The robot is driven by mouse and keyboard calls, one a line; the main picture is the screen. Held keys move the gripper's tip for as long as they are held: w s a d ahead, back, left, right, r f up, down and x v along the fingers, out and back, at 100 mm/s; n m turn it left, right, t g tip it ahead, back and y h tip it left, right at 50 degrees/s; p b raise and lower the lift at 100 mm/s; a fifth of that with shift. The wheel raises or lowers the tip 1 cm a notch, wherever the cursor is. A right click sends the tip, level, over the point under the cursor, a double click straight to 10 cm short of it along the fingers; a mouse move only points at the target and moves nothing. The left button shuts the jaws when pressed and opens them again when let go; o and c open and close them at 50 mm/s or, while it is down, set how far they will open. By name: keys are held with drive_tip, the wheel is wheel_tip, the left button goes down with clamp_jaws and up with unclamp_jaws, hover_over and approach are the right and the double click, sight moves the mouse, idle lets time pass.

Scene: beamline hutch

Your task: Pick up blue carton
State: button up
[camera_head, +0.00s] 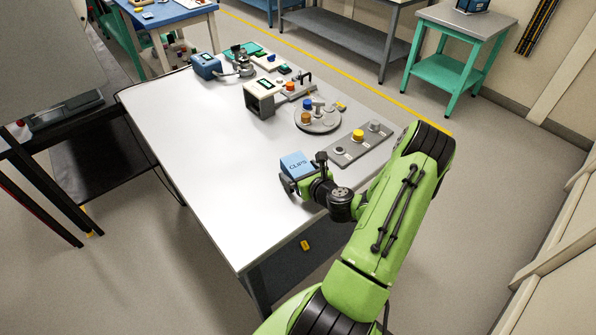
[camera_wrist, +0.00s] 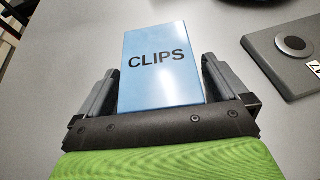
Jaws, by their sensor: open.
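The blue carton (camera_head: 297,163), marked "CLIPS", stands on the white table (camera_head: 215,185) near its right edge. In the wrist view the blue carton (camera_wrist: 160,65) fills the space between the two fingers. My gripper (camera_head: 291,184) is at the carton's near side. In the wrist view my gripper (camera_wrist: 163,85) is open, with one finger on each side of the carton. A narrow gap shows beside the left finger; the right finger is close to the carton's side, and I cannot tell if it touches.
A grey plate with knobs (camera_head: 362,143) lies right of the carton; its corner shows in the wrist view (camera_wrist: 285,55). The table's left and front-left top is clear.

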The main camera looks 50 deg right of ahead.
drive_tip(key=shift+w+d, duration=0.1)
drive_tip(key=shift+w, duration=0.1)
drive_tip(key=shift+s, duration=0.15)
drive_tip(key=shift+c, duration=0.5)
drive_tip(key=c, duration=0.9)
